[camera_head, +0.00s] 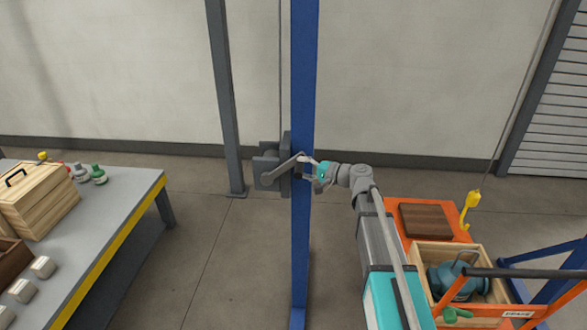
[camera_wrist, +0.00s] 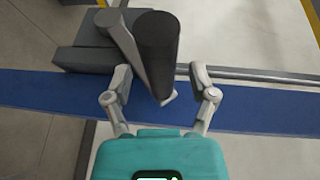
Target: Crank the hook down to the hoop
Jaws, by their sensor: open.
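My gripper (camera_head: 309,168) is at the blue post in the head view, beside the grey hand crank (camera_head: 283,170) of the winch (camera_head: 267,163). In the wrist view my gripper (camera_wrist: 160,71) is open, and the dark crank handle (camera_wrist: 159,45) shows between its two fingers, with a gap on both sides. The grey crank arm (camera_wrist: 121,44) runs beside the handle. The yellow hook (camera_head: 471,203) hangs on a cable at the right, upright and apart from the pump. A teal pump (camera_head: 450,280) sits in a wooden crate; a hoop shape (camera_head: 466,259) shows on its top.
The blue post (camera_head: 304,70) stands close to my gripper, with a grey post (camera_head: 225,90) behind. An orange cart (camera_head: 440,222) carries the crate (camera_head: 419,258) and a brown board (camera_head: 427,221). A grey table (camera_head: 125,190) with boxes and bottles is at left. Floor between is clear.

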